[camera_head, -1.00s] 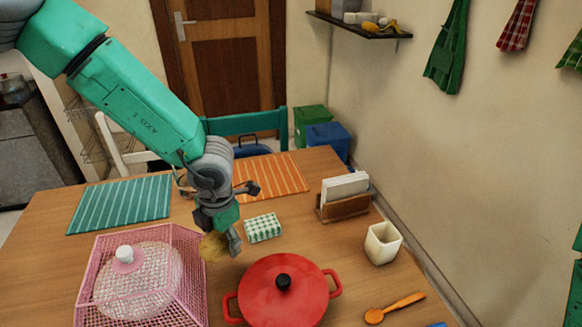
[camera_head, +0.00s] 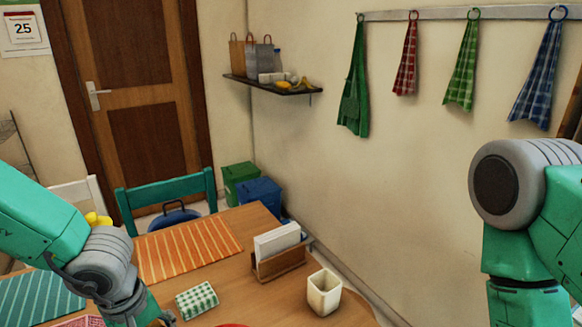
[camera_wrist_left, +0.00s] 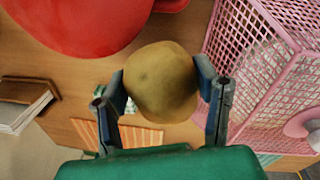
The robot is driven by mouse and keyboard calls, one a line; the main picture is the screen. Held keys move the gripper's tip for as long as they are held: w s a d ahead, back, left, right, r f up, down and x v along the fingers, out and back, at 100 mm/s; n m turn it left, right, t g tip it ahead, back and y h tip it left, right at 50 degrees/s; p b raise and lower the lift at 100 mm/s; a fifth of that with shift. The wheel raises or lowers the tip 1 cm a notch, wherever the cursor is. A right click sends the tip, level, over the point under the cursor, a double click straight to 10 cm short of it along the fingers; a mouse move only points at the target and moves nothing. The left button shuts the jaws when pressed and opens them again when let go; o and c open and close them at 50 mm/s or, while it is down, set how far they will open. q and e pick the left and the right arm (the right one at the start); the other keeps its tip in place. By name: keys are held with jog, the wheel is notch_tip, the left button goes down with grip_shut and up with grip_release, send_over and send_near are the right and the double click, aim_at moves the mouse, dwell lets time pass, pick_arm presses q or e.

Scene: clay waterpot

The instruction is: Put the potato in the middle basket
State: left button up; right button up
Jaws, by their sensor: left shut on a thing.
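The potato (camera_wrist_left: 160,82) is brown and rounded, in the middle of the left wrist view. My left gripper (camera_wrist_left: 163,76) is shut on it, one finger on each side, and holds it over the table. In the head view my left arm reaches down at the lower left; the fingertips and potato are out of frame there. My right arm is at the right of the head view, with its gripper out of frame. No middle basket can be made out. A green bin (camera_head: 240,184) and a blue bin (camera_head: 260,197) stand on the floor beyond the table.
The pink mesh cover (camera_wrist_left: 262,85) and red pot (camera_wrist_left: 75,22) flank the potato in the wrist view. A checked box (camera_head: 197,300), napkin holder (camera_head: 280,262) and white cup (camera_head: 323,293) stand on the table. A chair (camera_head: 165,192) is behind it; a shelf (camera_head: 275,86) is on the wall.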

pick_arm(q)
jog(key=m, duration=0.4)
jog(key=s+m, duration=0.1)
jog(key=shift+d+m, duration=0.35)
jog(key=shift+m, duration=0.05)
jog(key=m, duration=0.3)
jog(key=shift+s+d+r+m+g+b, duration=0.2)
jog(key=shift+s+m+g+b, duration=0.1)
jog(key=shift+g+b, duration=0.1)
jog(key=shift+w+a+f+b, duration=0.15)
jog(key=shift+b, duration=0.15)
jog(key=w+a+n+b, duration=0.1)
jog(key=n+b, duration=0.1)
jog(key=w+a+n+b, duration=0.1)
jog(key=b, duration=0.1)
jog(key=shift+w+a+f+n, duration=0.2)
jog(key=shift+f+n, duration=0.15)
jog(key=shift+n, duration=0.05)
jog(key=shift+a+f+b, duration=0.1)
jog(key=shift+f+b, duration=0.2)
jog(key=shift+b, duration=0.25)
notch_tip(320, 180, down, 9)
jog(key=b, duration=0.3)
jog(key=shift+w+b, duration=0.1)
jog(key=shift+b, duration=0.25)
jog(key=shift+n, duration=0.3)
jog(key=o, duration=1.4)
jog(key=shift+c, duration=0.2)
